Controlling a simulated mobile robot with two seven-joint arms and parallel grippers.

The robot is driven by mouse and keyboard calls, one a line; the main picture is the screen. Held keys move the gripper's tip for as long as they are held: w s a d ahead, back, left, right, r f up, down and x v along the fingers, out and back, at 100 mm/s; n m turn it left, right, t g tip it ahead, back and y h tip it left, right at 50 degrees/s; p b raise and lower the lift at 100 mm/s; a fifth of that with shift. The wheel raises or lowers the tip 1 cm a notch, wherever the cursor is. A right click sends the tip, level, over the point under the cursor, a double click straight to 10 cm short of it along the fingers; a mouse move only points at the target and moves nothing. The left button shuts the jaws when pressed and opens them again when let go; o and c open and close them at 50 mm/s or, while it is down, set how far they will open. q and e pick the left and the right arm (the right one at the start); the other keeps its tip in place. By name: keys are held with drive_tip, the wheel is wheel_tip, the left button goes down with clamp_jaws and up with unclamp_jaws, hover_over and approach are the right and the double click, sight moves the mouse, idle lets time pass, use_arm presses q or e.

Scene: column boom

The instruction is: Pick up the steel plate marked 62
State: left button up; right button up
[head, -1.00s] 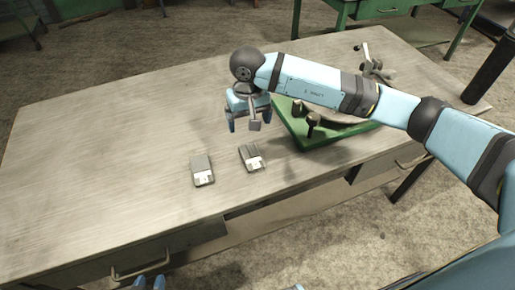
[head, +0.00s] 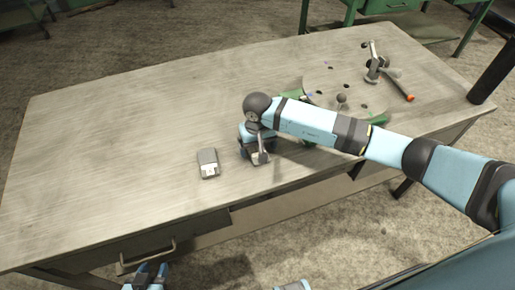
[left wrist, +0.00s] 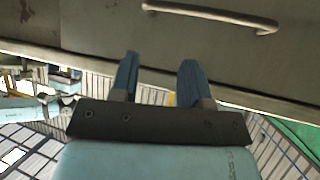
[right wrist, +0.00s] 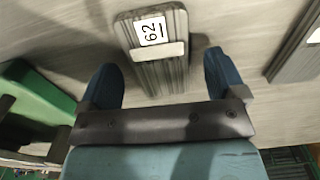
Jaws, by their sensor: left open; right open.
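The steel plate marked 62 (right wrist: 160,76) is a grey ribbed block with a white label, lying on the table. In the right wrist view it lies between and ahead of my open right gripper's fingers (right wrist: 160,64), with a gap on each side. In the head view my right gripper (head: 257,155) is low over this plate (head: 262,159) and hides most of it. My left gripper (head: 152,272) is open and empty beside the table's front edge; in the left wrist view its fingers (left wrist: 159,66) point towards a drawer front.
A second similar plate (head: 208,163) lies to the left; its edge shows in the right wrist view (right wrist: 302,45), its number unreadable. A green-based fixture (head: 376,120) is to the right, partly behind my arm. A tool with an orange tip (head: 385,70) lies far right. The table's left (head: 100,150) is clear.

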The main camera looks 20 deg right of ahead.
drive_tip(key=shift+f, duration=0.35)
drive_tip(key=c, duration=1.4)
drive_tip(key=shift+r, duration=0.1)
drive_tip(key=shift+c, duration=0.2)
